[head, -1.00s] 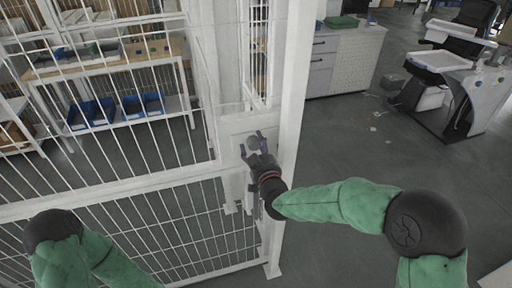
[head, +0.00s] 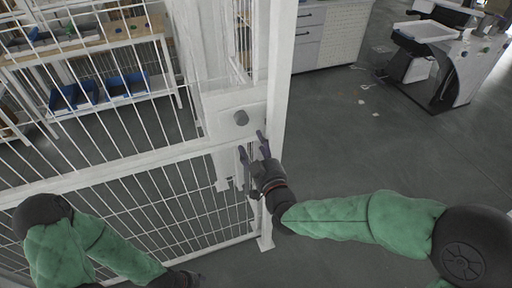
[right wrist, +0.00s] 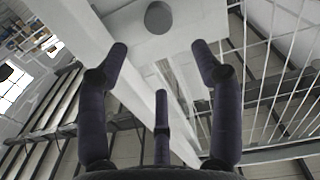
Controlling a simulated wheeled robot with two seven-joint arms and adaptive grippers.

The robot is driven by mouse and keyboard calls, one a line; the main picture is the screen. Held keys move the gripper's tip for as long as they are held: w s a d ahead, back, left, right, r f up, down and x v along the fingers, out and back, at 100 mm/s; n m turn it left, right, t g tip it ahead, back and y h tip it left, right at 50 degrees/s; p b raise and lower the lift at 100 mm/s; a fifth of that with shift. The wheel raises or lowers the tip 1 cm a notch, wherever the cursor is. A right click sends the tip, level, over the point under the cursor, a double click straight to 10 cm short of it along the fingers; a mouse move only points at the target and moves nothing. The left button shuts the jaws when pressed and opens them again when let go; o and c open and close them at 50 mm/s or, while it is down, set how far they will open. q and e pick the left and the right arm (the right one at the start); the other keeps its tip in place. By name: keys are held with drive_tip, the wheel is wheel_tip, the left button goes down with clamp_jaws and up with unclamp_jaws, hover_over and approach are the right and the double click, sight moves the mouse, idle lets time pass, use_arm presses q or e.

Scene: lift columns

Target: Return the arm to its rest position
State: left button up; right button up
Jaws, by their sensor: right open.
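My right gripper (head: 253,152) is in front of the white cage door's lock plate, just below a round grey knob (head: 241,118). Its fingers are spread and nothing is between them. In the right wrist view the open fingers (right wrist: 160,75) point toward the knob (right wrist: 158,17), which stands beyond the fingertips, apart from them. My right arm, in a green sleeve, reaches in from the right. My left arm shows at the lower left, with its dark wrist end (head: 178,280) at the bottom edge; the left fingers cannot be made out.
The white mesh fence (head: 120,165) and its post (head: 280,100) stand close by the right gripper. Behind the mesh is a shelf with blue bins (head: 140,85).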

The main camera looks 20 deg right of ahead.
drive_tip(key=shift+s, duration=0.1)
idle(0.5)
drive_tip(key=s+a+f+m+g+y, duration=0.15)
drive_tip(key=f+g, duration=0.25)
drive_tip(key=f, duration=0.8)
drive_tip(key=s+a+f+g, duration=0.15)
drive_tip(key=f+g, duration=0.35)
drive_tip(key=f, duration=0.7)
drive_tip(key=s+a+f+m+g+y, duration=0.1)
drive_tip(key=s+f+g, duration=0.3)
drive_tip(key=s+f, duration=0.4)
drive_tip(key=s+a+f+m+g+y, duration=0.1)
drive_tip(key=s+a+f+m+g, duration=0.1)
drive_tip(key=s+f, duration=0.6)
wheel_tip(320, 180, down, 3)
drive_tip(key=a+g, duration=0.1)
drive_tip(key=g, duration=0.1)
drive_tip(key=shift+s+a+g, duration=0.2)
drive_tip(key=shift+a+g, duration=0.05)
drive_tip(key=shift+g, duration=0.05)
drive_tip(key=shift+c, duration=1)
